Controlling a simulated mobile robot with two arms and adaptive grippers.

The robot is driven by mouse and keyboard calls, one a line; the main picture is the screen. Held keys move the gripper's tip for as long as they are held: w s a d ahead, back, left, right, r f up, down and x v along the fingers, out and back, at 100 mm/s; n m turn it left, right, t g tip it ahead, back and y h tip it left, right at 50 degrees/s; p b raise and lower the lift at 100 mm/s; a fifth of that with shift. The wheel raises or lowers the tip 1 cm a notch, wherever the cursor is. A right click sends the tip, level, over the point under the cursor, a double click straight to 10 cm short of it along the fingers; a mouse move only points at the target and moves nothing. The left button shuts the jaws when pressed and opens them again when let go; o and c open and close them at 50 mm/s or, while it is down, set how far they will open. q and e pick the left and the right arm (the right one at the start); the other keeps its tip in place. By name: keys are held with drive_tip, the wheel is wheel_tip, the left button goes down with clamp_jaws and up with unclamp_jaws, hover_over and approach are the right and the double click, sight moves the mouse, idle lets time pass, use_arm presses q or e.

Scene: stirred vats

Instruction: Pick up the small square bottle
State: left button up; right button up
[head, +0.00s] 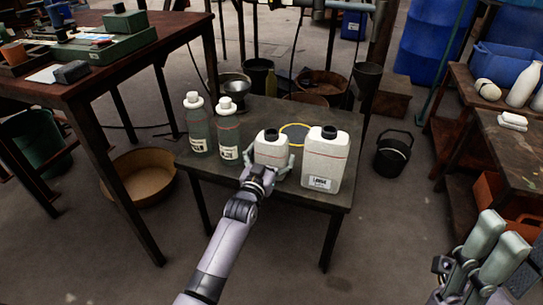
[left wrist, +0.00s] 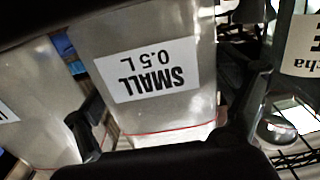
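The small square bottle (head: 271,149) is white with a black cap and stands upright on a dark table (head: 262,112). In the left wrist view its label reads SMALL 0.5 L, upside down (left wrist: 150,75). My left gripper (head: 268,168) is low at its near side, one finger on each side. In the left wrist view narrow gaps seem to show between fingers and bottle, so I see it as open around it; contact is hard to judge. My right gripper (head: 492,250) is empty at the lower right, its fingers apart.
A larger white square bottle (head: 325,159) stands close on the right. Two grey-green round bottles (head: 197,128) (head: 229,132) stand on the left. A yellow ring (head: 296,127) lies behind. A workbench (head: 122,58) is at left and a black bucket (head: 392,154) at right.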

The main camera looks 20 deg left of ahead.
use_arm(q)
drive_tip(key=c, duration=0.9)
drive_tip(key=shift+r, duration=0.15)
